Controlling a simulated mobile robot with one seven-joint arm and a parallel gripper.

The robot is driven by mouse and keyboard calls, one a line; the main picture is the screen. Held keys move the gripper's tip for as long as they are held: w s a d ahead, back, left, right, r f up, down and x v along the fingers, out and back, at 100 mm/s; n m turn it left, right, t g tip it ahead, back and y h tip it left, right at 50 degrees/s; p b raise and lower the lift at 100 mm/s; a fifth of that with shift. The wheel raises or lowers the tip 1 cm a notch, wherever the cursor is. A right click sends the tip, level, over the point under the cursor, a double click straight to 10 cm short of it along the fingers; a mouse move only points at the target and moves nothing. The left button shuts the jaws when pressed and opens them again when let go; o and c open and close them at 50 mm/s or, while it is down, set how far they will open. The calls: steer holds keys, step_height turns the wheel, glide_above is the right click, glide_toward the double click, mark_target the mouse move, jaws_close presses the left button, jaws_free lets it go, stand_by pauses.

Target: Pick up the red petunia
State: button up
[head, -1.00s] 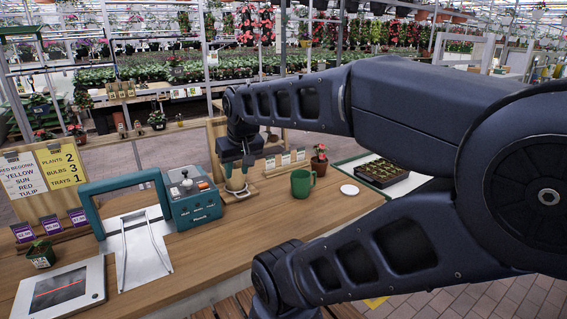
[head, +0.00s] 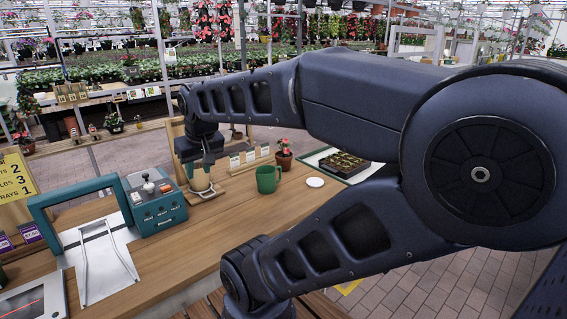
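A red-flowered plant in a small terracotta pot (head: 284,160), which looks like the red petunia, stands upright on the wooden counter, behind and right of a green mug (head: 268,179). My gripper (head: 199,172) points down over the counter, left of the plant and clearly apart from it. A small beige cup-like thing (head: 201,181) shows at or behind the fingertips. The fingers are small and partly merge with things behind them, so their opening and any contact are unclear.
A teal control box (head: 157,207) and a teal frame (head: 75,195) stand left of my gripper. A white disc (head: 314,182) and a dark seedling tray (head: 343,164) lie right of the mug. Small label cards (head: 248,157) stand behind. The front counter is mostly clear.

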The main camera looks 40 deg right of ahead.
steer(key=o, duration=1.3)
steer(key=w+d+f+m+g+h, duration=0.15)
steer(key=w+d+m, duration=0.65)
steer(key=w+d, duration=1.3)
steer(key=m+g+h, duration=0.2)
steer(key=m+h, duration=0.1)
steer(key=m, duration=0.4)
glide_above(284, 160)
steer(key=w+a, duration=0.1)
steer(key=w, duration=0.1)
steer(key=f, duration=1.5)
steer(key=shift+w+a+f, duration=0.1)
steer(key=shift+w+f, duration=0.1)
steer(key=shift+f, duration=0.15)
steer(key=shift+d+f, duration=0.15)
steer(key=shift+d, duration=0.05)
steer(key=shift+x, duration=5.3)
